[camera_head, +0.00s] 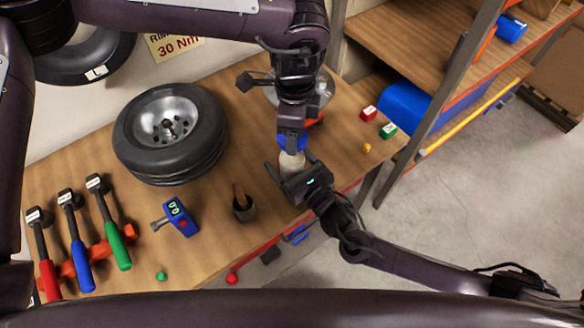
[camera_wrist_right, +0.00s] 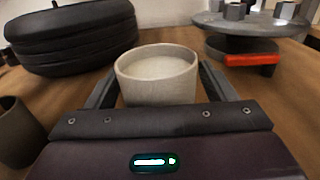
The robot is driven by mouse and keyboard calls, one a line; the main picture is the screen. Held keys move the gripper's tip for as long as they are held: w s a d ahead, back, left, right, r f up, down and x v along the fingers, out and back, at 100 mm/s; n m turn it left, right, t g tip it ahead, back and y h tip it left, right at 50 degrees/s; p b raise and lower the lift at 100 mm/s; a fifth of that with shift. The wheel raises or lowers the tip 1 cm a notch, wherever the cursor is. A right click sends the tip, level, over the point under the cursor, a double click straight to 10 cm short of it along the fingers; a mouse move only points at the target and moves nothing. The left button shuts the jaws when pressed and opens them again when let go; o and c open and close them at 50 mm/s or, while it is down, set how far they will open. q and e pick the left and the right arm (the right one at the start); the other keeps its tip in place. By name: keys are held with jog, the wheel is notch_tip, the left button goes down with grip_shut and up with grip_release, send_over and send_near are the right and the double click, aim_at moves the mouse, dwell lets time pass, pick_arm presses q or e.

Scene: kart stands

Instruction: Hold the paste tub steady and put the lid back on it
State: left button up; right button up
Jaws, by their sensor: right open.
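The paste tub (camera_head: 291,161) is a pale, round tub standing on the wooden bench. In the right wrist view the tub (camera_wrist_right: 157,80) is upright and uncovered, with pale paste inside. My right gripper (camera_head: 283,174) is low at the bench's front edge, open, with one finger on each side of the tub; in its wrist view (camera_wrist_right: 160,85) small gaps seem to show beside the tub. My left gripper (camera_head: 291,132) points down from above and appears shut on a blue lid (camera_head: 292,143). In the head view the lid overlaps the tub's far side; it does not show in the wrist view.
A tyre (camera_head: 170,132) lies on the bench at left, and a metal disc stand (camera_head: 318,92) is behind my left gripper. Several hammers lie far left. Bare wood shows right of the tub.

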jog(key=shift+c, duration=0.5)
jog(key=c, duration=1.4)
pick_arm(q)
send_over(294, 161)
jog(key=shift+f, duration=2.5)
pick_arm(e)
jog(key=shift+o, duration=0.2)
pick_arm(q)
jog(key=shift+f, duration=0.9)
jog(key=shift+f, duration=0.55)
